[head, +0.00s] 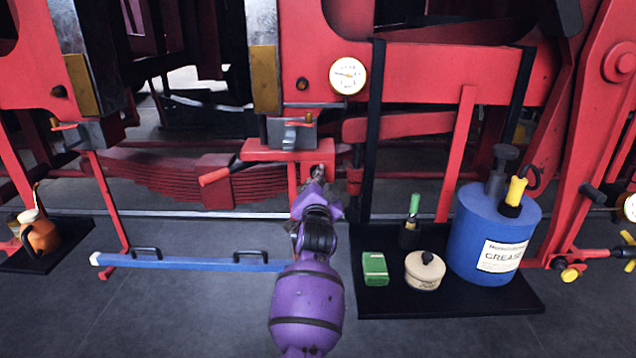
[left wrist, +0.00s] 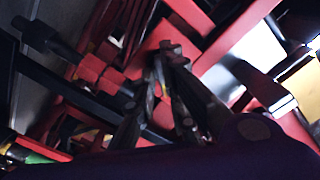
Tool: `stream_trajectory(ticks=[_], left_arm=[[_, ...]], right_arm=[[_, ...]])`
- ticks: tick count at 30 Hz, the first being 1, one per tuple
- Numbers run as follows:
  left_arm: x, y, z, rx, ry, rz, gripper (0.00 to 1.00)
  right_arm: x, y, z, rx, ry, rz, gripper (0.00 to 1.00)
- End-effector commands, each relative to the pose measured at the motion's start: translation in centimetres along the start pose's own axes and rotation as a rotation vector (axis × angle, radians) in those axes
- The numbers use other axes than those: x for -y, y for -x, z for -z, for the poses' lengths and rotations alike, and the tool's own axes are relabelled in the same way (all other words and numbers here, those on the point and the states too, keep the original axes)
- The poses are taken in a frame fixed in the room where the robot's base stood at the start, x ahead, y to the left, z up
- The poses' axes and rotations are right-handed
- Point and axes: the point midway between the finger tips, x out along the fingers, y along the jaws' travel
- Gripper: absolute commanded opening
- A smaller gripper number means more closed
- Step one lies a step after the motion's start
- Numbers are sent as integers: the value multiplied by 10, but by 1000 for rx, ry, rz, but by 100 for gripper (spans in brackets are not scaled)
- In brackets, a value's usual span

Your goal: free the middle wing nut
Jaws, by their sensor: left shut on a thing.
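My left gripper (head: 319,178) is at the end of the purple arm, at the right end of a red bracket (head: 262,151) under the frame. In the left wrist view its two dark fingers (left wrist: 170,58) come together at the tips on something small and dark. This small piece sits where the middle wing nut is, but the fingers hide most of it and its wings cannot be made out. A grey block with a small lever (head: 290,133) is just above the bracket. My right gripper is not in view.
A pressure gauge (head: 348,76) is above. A black tray (head: 440,300) at the right holds a blue grease drum (head: 480,240), a green box (head: 375,268) and a cream pot (head: 424,272). A blue bar (head: 190,263) lies lower left.

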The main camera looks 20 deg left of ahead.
Motion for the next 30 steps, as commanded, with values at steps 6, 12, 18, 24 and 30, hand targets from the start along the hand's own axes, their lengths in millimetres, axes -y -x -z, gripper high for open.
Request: stream_trajectory(ticks=[6,12,18,24,30], left_arm=[[9,-1,7,-13,209,14,0],[10,-1,7,-14,397,13,0],[11,-1,6,-15,586,13,0],[11,-1,7,-17,757,13,0],[11,-1,6,-17,891,12,0]], right_arm=[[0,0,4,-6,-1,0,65],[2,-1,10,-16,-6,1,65],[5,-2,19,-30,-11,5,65],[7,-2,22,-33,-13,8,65],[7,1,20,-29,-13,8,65]])
